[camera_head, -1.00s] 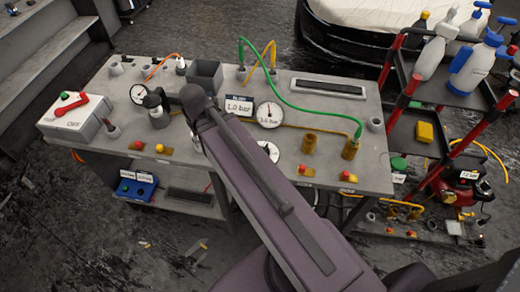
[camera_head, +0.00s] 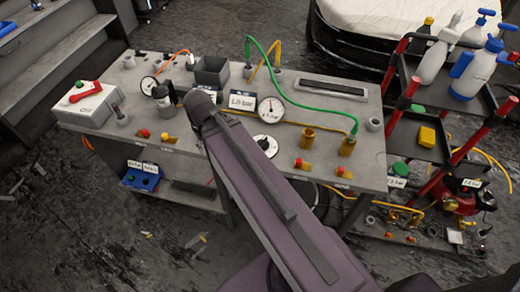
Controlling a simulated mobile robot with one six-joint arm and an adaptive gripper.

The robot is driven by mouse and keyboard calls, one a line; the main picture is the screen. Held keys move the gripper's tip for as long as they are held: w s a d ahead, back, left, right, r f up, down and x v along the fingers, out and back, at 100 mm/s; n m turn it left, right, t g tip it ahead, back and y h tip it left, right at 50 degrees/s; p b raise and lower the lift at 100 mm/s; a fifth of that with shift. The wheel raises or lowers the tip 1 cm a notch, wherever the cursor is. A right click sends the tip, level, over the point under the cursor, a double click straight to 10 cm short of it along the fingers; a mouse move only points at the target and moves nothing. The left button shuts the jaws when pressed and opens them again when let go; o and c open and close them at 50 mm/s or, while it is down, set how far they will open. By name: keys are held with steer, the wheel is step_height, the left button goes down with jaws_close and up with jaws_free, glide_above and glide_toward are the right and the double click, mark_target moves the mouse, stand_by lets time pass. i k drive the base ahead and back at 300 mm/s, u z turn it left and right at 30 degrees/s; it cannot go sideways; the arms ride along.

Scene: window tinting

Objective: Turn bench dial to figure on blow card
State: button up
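The blow card (camera_head: 242,101) stands on the bench top and reads 1.0 bar. A round white gauge (camera_head: 271,110) stands just right of the card; its small figure is too blurred to read surely. My arm runs from the lower right up to the bench, its visible end left of the card. My gripper's fingers cannot be made out, so their distance from the dial is unclear.
The grey bench (camera_head: 215,125) carries a switch box with a red lever (camera_head: 90,97), a smaller gauge (camera_head: 149,84), a grey bin (camera_head: 211,71), a green hose (camera_head: 300,104) and brass fittings (camera_head: 308,137). A red-posted cart (camera_head: 455,70) with spray bottles stands right. Dark floor lies in front.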

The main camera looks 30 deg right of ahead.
mark_target(263, 144)
steer(key=u, duration=0.1)
steer(key=k, duration=1.1)
steer(key=z, duration=0.8)
steer(key=i, duration=0.5)
steer(key=z, duration=0.15)
